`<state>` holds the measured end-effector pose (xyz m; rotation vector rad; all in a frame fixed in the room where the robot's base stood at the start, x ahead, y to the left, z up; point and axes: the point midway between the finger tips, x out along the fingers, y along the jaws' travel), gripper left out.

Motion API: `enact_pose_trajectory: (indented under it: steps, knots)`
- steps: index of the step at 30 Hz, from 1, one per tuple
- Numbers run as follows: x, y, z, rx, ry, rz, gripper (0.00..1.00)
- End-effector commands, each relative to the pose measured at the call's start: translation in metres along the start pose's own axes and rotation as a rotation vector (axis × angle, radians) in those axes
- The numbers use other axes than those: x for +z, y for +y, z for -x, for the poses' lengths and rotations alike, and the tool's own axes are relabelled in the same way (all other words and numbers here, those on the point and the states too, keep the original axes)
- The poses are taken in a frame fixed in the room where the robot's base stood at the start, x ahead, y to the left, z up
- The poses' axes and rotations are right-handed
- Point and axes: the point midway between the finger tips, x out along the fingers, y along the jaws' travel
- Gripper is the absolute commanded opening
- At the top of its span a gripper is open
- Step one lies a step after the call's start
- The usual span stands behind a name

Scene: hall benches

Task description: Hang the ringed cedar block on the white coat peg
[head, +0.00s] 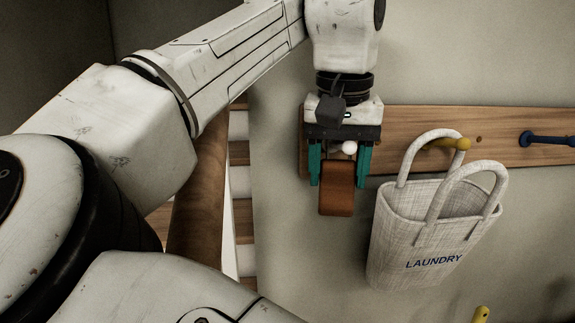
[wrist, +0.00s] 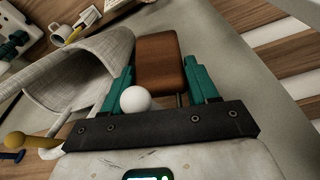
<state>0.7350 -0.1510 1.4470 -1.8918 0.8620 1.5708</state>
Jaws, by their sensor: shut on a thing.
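The cedar block (head: 337,190) is reddish brown and hangs between the teal fingers of my gripper (head: 339,178), in front of the wall rail. It also shows in the wrist view (wrist: 161,62), between the two fingers (wrist: 160,76). My gripper is shut on the block. The white coat peg (head: 349,148) shows its round knob between the fingers, just above the block. In the wrist view the white knob (wrist: 135,99) is beside the left finger. The block's ring is not clearly visible, so I cannot tell whether it is around the peg.
The wooden rail (head: 400,125) runs along the wall. A grey laundry bag (head: 405,250) hangs from a yellow peg (head: 463,144) close to the right of my gripper. A blue peg (head: 545,139) is farther right. A yellow object (head: 481,314) shows at the bottom.

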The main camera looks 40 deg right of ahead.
Motion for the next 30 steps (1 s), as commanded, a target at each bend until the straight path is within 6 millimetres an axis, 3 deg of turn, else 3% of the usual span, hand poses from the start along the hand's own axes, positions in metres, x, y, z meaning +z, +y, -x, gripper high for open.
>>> enact_pose_trajectory:
  steps: [9,10,18,30]
  knots:
    - [0.0009,0.0,-0.0045,-0.001,-0.006,-0.001,0.25]
    - [0.0009,0.0,-0.0046,-0.001,-0.006,-0.001,0.61]
    - [0.0012,0.0001,-0.0056,-0.001,-0.008,-0.002,0.86]
    - [0.0009,0.0004,0.0026,-0.002,-0.007,-0.002,0.88]
